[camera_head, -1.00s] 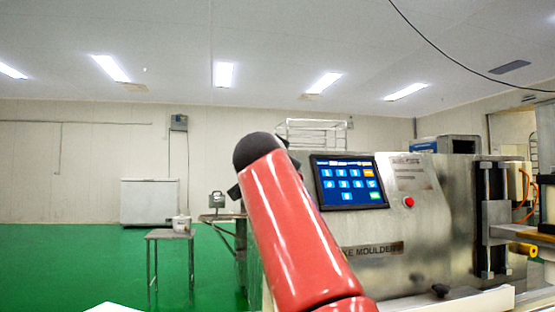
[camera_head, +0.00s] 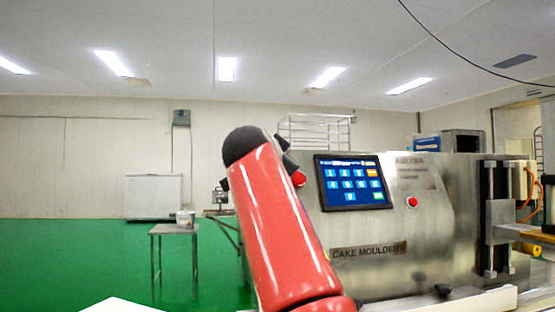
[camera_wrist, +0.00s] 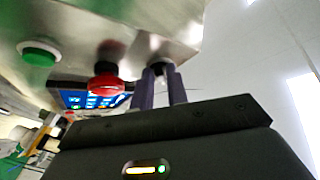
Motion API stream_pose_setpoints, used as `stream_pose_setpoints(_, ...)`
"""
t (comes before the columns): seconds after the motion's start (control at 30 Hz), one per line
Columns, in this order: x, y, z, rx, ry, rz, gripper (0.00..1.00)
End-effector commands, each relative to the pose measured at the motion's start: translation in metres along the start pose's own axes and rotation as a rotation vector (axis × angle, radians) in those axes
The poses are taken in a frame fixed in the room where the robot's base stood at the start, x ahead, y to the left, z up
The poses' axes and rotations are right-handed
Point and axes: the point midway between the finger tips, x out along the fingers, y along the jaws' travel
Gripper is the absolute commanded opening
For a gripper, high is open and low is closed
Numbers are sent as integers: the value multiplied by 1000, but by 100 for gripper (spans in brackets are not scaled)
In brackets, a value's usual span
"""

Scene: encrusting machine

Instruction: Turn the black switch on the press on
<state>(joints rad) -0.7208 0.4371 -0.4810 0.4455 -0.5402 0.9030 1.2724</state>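The press (camera_head: 440,235) is a metal machine at the right of the head view, with a lit touch screen (camera_head: 353,182). In the wrist view, the black switch (camera_wrist: 159,67) is a small dark knob on the panel, beside a red button (camera_wrist: 106,86) and a green button (camera_wrist: 39,53). My gripper (camera_wrist: 161,74) reaches up to the panel. Its two fingers stand close together, one on each side of the switch, and look shut on it. The switch's dial position is mostly hidden by the fingers. In the head view my red arm hides most of the gripper.
Another red button (camera_head: 412,202) sits on the press front, right of the screen. A small table (camera_head: 174,230) with a pot and a white cabinet (camera_head: 154,197) stand at the left. Green floor lies open there.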

Motion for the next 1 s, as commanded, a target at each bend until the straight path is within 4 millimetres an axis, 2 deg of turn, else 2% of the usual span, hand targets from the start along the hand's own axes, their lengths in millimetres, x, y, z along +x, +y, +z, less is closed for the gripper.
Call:
stream_pose_setpoints(0.03, 0, 0, 0, -1, 0, 0, 22)
stream_pose_setpoints(0.1, 0, 0, 0, -1, 0, 0, 31)
stream_pose_setpoints(0.43, -4, 0, 1, -1, 0, -1, 31)
stream_pose_setpoints(0.57, -21, 2, 3, 0, 0, -3, 31)
stream_pose_setpoints(0.8, -61, 1, 3, 1, -2, -4, 31)
stream_pose_setpoints(1.0, -77, 0, 2, -1, -1, -1, 31)
